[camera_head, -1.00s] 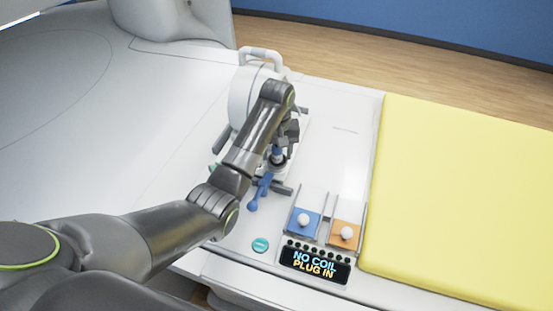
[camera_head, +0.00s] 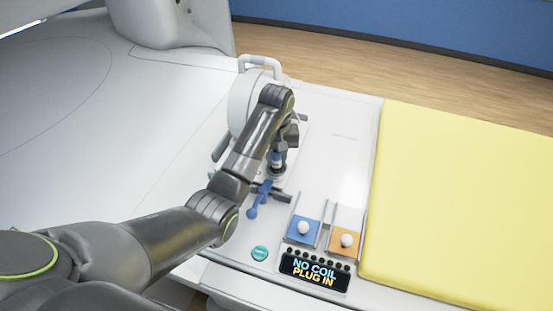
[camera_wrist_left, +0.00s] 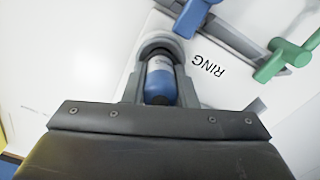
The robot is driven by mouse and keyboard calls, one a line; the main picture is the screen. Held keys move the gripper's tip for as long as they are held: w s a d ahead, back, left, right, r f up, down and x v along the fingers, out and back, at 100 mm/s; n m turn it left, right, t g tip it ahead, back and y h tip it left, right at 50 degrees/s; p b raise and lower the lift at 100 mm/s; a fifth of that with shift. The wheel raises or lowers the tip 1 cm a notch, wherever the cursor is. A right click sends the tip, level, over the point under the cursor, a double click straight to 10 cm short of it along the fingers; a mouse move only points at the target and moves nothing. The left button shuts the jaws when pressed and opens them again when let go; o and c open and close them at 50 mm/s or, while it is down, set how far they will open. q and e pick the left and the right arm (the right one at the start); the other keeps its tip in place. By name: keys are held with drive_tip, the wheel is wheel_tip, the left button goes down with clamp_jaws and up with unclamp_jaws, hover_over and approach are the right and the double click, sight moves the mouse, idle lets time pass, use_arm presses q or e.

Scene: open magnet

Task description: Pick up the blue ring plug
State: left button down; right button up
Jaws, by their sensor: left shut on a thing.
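The blue ring plug (camera_head: 277,159) stands upright in a grey holder on the white table top. In the left wrist view the blue plug body (camera_wrist_left: 160,80) sits between my fingers, beside the printed word RING. My left gripper (camera_head: 279,150) is shut on the plug from above; in the left wrist view its fingers (camera_wrist_left: 160,92) flank the plug. The plug's lower end is hidden in the holder. My right gripper is not in view.
A blue lever (camera_head: 259,197) lies in front of the plug, with a green one (camera_wrist_left: 285,58) beside it. A white ring-shaped coil (camera_head: 240,105) stands behind my arm. A display (camera_head: 315,271) reads NO COIL PLUG IN. A yellow pad (camera_head: 465,200) lies right.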

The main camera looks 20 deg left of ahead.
use_arm(q)
wheel_tip(320, 180, up, 9)
drive_tip(key=p, duration=0.7)
drive_tip(key=shift+r+p, duration=0.2)
drive_tip(key=shift+p, duration=0.15)
